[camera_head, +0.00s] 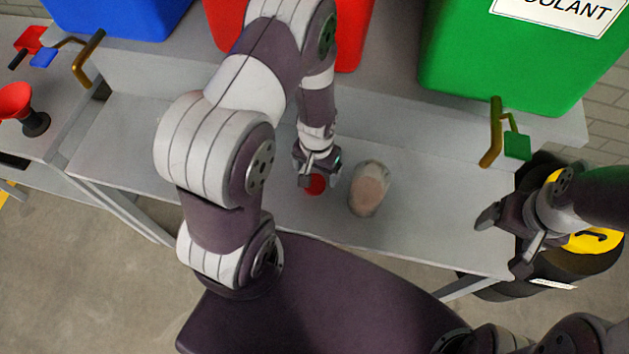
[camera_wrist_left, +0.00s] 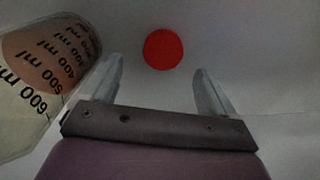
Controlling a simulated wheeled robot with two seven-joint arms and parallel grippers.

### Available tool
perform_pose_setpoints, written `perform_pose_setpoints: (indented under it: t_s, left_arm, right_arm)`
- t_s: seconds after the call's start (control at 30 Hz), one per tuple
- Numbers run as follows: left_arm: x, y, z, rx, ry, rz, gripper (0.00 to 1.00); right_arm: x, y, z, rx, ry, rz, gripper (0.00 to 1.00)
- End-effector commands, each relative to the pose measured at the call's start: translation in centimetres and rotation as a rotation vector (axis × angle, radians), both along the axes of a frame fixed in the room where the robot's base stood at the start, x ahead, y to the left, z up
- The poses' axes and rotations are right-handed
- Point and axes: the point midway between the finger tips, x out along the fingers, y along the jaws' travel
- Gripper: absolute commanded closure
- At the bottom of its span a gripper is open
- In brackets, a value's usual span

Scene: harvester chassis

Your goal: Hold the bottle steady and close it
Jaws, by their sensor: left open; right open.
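The bottle (camera_head: 369,188) stands on the grey bench, a clear container with a pinkish-brown content. In the left wrist view the bottle (camera_wrist_left: 30,90) fills the left side and shows ml markings. A round red cap (camera_head: 315,185) lies on the bench to the left of the bottle. My left gripper (camera_head: 317,172) is open just above the red cap, which shows between and beyond its fingers in the left wrist view (camera_wrist_left: 163,48). My right gripper (camera_head: 505,242) is open and empty at the bench's right end, well away from the bottle.
Blue (camera_head: 120,15), red (camera_head: 355,35) and green (camera_head: 500,55) containers stand behind on a raised shelf. Taps (camera_head: 490,135) hang at its front edge. A red funnel (camera_head: 15,100) is at far left. A black drum with yellow (camera_head: 595,240) stands beneath my right arm. The bench right of the bottle is clear.

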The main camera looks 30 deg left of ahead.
Motion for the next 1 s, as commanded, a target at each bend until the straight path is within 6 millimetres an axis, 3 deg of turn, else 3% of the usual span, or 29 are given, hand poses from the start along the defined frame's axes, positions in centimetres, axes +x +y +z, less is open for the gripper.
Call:
perform_pose_setpoints:
  t_s: [0.33,0.7,1.0]
  left_arm:
    - [0.0,0.0,-0.3,0.000,0.001,0.000,0.11]
    - [-0.4,0.5,-5.2,0.001,0.002,0.000,0.11]
    - [-0.3,0.5,-5.4,0.001,0.000,0.000,0.11]
  right_arm:
    - [0.0,0.0,0.1,0.000,0.000,0.000,0.16]
    - [0.0,0.0,0.7,0.000,0.000,0.000,0.16]
    - [0.0,0.0,0.7,0.000,0.000,0.000,0.16]
